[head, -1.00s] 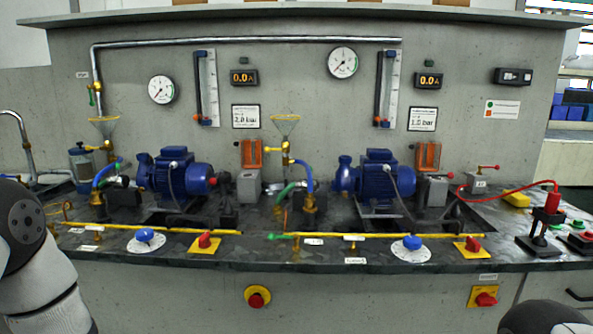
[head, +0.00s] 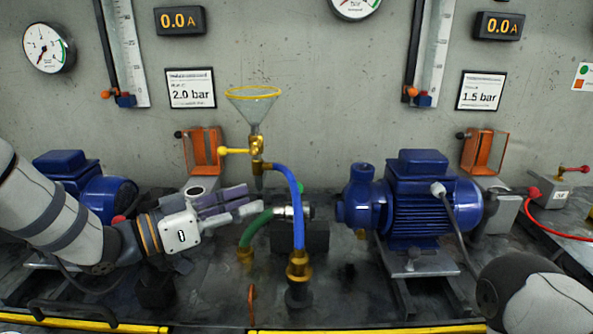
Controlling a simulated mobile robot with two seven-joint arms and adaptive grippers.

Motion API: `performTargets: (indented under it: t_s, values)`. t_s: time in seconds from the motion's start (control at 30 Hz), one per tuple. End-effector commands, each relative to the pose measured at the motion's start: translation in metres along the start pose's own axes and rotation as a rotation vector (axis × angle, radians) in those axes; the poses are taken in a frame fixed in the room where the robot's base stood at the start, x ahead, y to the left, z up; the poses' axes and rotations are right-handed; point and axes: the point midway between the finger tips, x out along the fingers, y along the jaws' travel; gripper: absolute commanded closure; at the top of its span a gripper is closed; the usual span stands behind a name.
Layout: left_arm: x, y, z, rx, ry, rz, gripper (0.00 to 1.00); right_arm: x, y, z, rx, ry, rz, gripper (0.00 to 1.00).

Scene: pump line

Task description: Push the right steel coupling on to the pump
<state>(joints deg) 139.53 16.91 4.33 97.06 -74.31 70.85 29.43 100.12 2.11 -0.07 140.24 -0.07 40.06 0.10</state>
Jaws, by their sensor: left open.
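The right steel coupling (head: 283,212) is a small silver piece at the end of the green hose (head: 257,225). A blue hose (head: 297,190) crosses in front of it and hides part of it. The right pump (head: 432,208) is blue, and its round inlet (head: 344,213) faces left. A gap shows between coupling and inlet. My left gripper (head: 254,200) comes in from the left, with its fingers pointing right. It is open, and its fingertips are just left of the coupling. I cannot tell whether they touch it. My right gripper is not in view.
A glass funnel (head: 252,106) on a brass valve (head: 257,150) stands above the hoses. The blue hose ends at a brass fitting (head: 299,266) in front. The left pump (head: 107,197) is partly behind my left arm. A red cable (head: 555,233) runs at the right.

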Motion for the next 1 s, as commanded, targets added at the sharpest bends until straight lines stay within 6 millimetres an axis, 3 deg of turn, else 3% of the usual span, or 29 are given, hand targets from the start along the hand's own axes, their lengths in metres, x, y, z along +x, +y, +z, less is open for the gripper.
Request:
performTargets:
  t_s: [0.43, 0.6, 0.83, 0.87, 1.0]
  values:
    - [0.100, 0.000, 0.003, -0.001, -0.001, 0.001, 0.58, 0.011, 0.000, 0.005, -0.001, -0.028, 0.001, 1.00]
    - [0.116, 0.000, 0.002, -0.002, -0.001, 0.000, 0.58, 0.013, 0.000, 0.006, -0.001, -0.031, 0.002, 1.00]
    - [0.117, 0.000, 0.001, -0.001, -0.001, -0.001, 0.58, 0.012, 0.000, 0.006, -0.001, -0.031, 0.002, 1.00]
    - [0.117, 0.000, 0.001, -0.001, -0.001, 0.000, 0.61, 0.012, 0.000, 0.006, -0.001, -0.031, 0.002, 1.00]
    - [0.117, 0.000, 0.001, -0.001, -0.001, 0.000, 0.92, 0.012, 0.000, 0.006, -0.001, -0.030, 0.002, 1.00]
